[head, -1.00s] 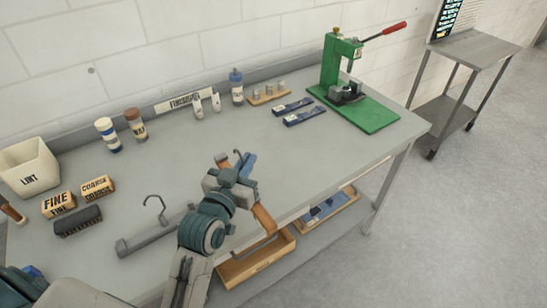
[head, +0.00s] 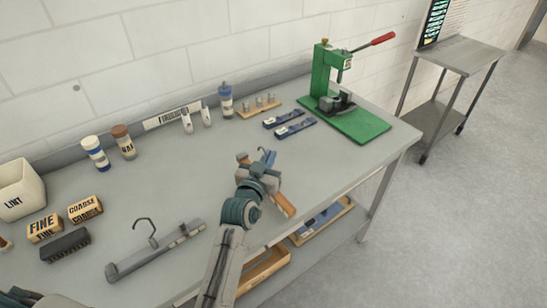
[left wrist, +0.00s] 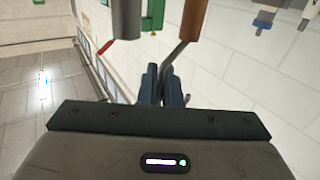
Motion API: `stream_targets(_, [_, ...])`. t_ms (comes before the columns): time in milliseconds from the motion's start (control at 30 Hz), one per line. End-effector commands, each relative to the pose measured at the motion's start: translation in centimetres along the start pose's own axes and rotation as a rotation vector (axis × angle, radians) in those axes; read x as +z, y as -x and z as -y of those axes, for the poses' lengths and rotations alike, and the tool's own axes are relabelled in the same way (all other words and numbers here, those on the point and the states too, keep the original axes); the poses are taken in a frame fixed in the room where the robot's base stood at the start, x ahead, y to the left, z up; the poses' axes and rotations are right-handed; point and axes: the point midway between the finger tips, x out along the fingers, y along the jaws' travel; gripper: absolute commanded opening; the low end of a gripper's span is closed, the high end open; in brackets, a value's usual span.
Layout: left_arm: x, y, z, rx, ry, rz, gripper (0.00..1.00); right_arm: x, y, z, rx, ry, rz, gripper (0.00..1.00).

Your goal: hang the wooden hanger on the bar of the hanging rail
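The wooden hanger (head: 284,203) is at my left gripper (head: 267,159), above the table near its front edge. Its two brown ends stick out on either side of the gripper body, which hides its middle. In the left wrist view, brown wood (left wrist: 194,20) and a thin metal hook stem (left wrist: 174,54) run down to the blue fingers (left wrist: 165,90). The fingers look closed around the stem. A grey hanger (head: 155,255) with a hook lies flat on the table. I see no hanging rail or bar. My right gripper is out of view.
The table (head: 190,190) holds a green press (head: 365,125), bottles (head: 124,142), blue strips (head: 295,128), a LINT bin (head: 18,190) and labelled blocks (head: 85,209). Wooden trays (head: 265,272) stand below. A side cart (head: 465,52) is at the right. The table's middle is clear.

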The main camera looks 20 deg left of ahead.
Motion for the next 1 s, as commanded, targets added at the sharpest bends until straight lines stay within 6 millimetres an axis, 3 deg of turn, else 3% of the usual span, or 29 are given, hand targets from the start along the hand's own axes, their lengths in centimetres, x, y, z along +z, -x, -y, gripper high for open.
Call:
stream_targets(300, [0.6,-2.8,-0.6,0.0,0.0,0.002,0.0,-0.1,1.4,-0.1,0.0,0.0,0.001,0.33])
stream_targets(500, [3.5,-2.6,-0.5,0.0,0.0,0.0,0.0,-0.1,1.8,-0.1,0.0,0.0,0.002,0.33])
stream_targets(900, [4.2,-2.6,-0.4,-0.001,-0.001,-0.001,0.0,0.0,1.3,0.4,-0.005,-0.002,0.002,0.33])
stream_targets(1000, [4.1,-2.6,-0.4,0.0,0.0,0.0,0.2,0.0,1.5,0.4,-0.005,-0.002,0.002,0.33])
